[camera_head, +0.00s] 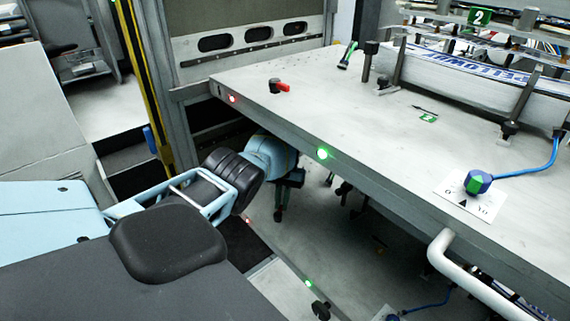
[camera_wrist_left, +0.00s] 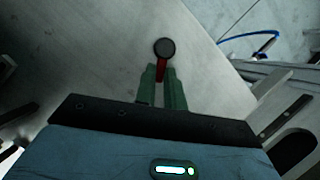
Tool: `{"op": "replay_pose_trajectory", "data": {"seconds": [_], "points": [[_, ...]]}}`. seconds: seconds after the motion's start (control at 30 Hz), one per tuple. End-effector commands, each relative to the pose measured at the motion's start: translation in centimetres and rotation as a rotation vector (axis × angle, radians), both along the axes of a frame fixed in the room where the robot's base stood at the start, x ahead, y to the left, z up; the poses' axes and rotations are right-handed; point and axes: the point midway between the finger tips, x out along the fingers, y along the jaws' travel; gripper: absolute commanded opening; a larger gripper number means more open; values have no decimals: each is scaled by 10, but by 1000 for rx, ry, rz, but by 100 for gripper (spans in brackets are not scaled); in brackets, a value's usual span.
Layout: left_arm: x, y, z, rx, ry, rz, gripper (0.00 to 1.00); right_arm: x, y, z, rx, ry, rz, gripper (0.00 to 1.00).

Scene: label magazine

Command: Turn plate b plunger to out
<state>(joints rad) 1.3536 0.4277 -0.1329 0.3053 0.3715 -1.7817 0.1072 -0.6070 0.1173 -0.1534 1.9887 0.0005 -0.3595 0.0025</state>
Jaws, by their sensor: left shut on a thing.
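In the left wrist view a round black knob (camera_wrist_left: 165,48) with a red lever (camera_wrist_left: 161,71) stands on a grey plate (camera_wrist_left: 105,70). My left gripper's green fingers (camera_wrist_left: 161,84) are shut on the red lever, one on each side; the lever points from the knob towards the gripper. In the head view my left gripper (camera_head: 279,212) reaches down below the upper plate's edge, over a lower plate (camera_head: 280,245); the lever it holds is hidden there.
The upper plate's edge overhangs the left wrist, with red (camera_head: 233,99) and green (camera_head: 323,153) lights. A blue-green knob (camera_head: 478,183) with a blue hose sits on the upper plate. A white bar handle (camera_head: 440,252) sticks out at the right. A yellow post (camera_head: 145,85) stands at the left.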

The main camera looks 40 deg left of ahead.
Motion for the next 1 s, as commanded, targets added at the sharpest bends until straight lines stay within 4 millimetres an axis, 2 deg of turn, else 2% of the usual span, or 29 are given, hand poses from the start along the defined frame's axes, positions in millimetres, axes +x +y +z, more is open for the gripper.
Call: {"op": "replay_pose_trajectory", "data": {"seconds": [0.2, 0.5, 1.0], "points": [[-4, 6, 2, -4, -2, 195, 0, 6, 0, 8, 0, -17, -1, 36], [-9, 11, 1, -2, -1, 391, 0, 12, 0, 16, 0, -34, -2, 36], [-12, 14, 0, -1, -1, 498, 0, 13, -1, 20, 0, -40, -3, 36]]}}
